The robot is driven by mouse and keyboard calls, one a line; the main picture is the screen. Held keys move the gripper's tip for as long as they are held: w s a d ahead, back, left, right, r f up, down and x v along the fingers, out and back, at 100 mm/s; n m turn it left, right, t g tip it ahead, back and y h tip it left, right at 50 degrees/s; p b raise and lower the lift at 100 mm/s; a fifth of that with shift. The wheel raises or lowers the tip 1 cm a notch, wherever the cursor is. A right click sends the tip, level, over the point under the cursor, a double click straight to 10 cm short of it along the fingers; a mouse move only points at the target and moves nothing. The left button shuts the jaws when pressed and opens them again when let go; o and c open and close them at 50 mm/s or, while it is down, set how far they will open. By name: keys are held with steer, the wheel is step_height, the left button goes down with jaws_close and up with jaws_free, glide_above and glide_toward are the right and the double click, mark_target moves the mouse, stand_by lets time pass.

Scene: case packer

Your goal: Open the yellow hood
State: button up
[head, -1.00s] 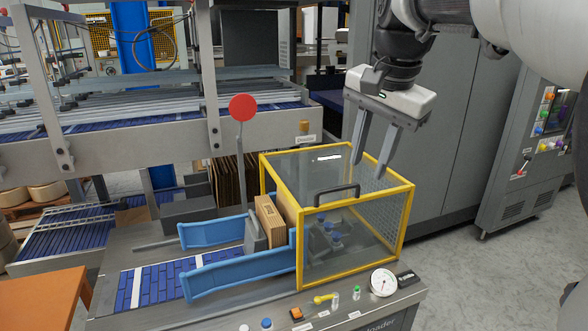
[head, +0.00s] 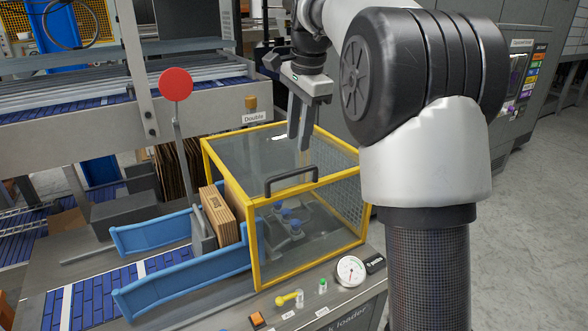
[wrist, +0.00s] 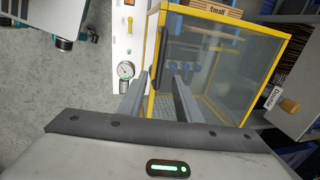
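The yellow hood (head: 205,180) is a clear-panelled box with a yellow frame. It sits closed over the right end of the loader, and it also shows in the wrist view (wrist: 272,37). Its black handle (head: 291,181) is on the top front edge. My gripper (head: 300,148) points down above the hood top, behind the handle in the picture, and holds nothing. In the wrist view, my gripper (wrist: 162,73) has its two fingers apart, with the hood beyond them. I cannot tell how far the fingertips are from the glass.
A cardboard stack (head: 219,215) stands between blue guides (head: 180,285) left of the hood. A red disc on a lever (head: 175,84) rises behind. A gauge (head: 351,270) and a yellow knob (head: 289,298) sit on the front panel. My arm covers the right side.

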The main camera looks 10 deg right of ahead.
mark_target(294, 173)
steer(key=f, duration=0.3)
steer(key=w+f, duration=0.1)
steer(key=f, duration=0.2)
steer(key=w+f+b, duration=0.1)
steer(key=f, duration=0.2)
steer(key=shift+a+f, duration=0.25)
steer(key=shift+a, duration=0.05)
steer(key=shift+c, duration=0.4)
jaws_close()
